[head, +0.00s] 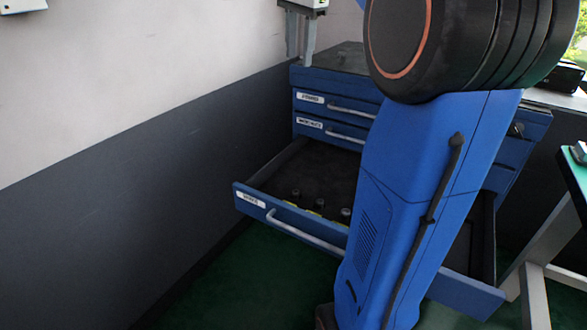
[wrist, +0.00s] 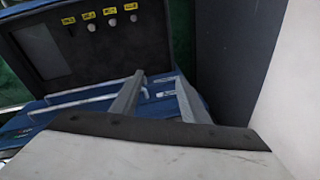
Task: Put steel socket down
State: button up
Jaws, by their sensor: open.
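The drawer (head: 290,226) at the bottom of the blue cabinet is pulled open. Inside it stand several small sockets in a row, one of them a grey metallic socket (head: 346,211). In the wrist view a pale metallic socket (wrist: 112,22) stands in the row, below yellow labels (wrist: 109,10). I cannot tell which is the steel socket. My gripper (wrist: 160,82) is open, with nothing visible between its fingers. It is apart from the sockets, over the cabinet's drawer fronts and handles.
Two shut drawers with handles (head: 352,108) sit above the open one. A grey wall (head: 120,210) runs along the left. A bench with a green top (head: 575,175) stands at the right. A dark tray area with a grey rectangle (wrist: 40,52) lies beside the sockets.

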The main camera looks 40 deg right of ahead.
jog(key=s+a+f+n+t, duration=0.2)
jog(key=s+a+f+n, duration=0.7)
jog(key=s+a+f, duration=0.35)
jog(key=s+a+f+n, duration=0.3)
jog(key=s+f, duration=0.3)
jog(key=f, duration=0.2)
jog(key=s+a+f+n+t, duration=0.1)
jog(key=s+a+f+n, duration=0.3)
jog(key=s+f, duration=0.2)
notch_tip(320, 180, down, 2)
jog(key=shift+s+n+y, duration=0.25)
jog(key=shift+n+y, duration=0.15)
